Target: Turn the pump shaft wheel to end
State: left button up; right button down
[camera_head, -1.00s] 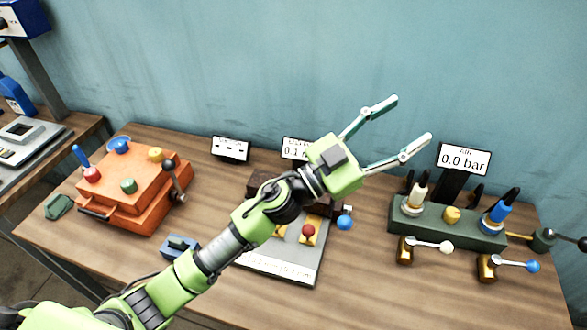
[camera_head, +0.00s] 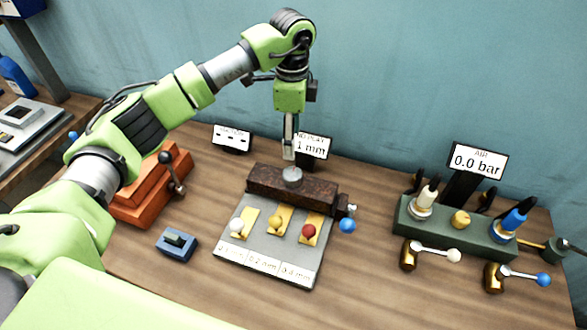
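A dark brown block (camera_head: 270,188) stands at the back of a grey plate. A round silver knob (camera_head: 292,174) sits on its top; it may be the pump shaft wheel, but I cannot tell for sure. A blue ball (camera_head: 347,225) on a short metal fitting is at the block's right end. My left gripper (camera_head: 289,156) points down just above and behind the silver knob. Its fingers show edge-on, so its opening is hidden. I see no clear contact with the knob. My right gripper is not in view.
The grey plate (camera_head: 232,240) carries white, yellow and red balls on yellow strips. A display (camera_head: 312,146) reading "1 mm" stands behind the block. An orange box (camera_head: 150,200) is left, a blue switch (camera_head: 177,244) nearer. A green valve block (camera_head: 450,232) is right.

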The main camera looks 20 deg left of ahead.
aim_at(293, 173)
pick_arm(q)
notch_tip(293, 173, down, 12)
jog(key=p, duration=0.4)
jog(key=shift+d, duration=0.15)
jog(key=shift+f, duration=0.55)
jog(key=c, duration=1.1)
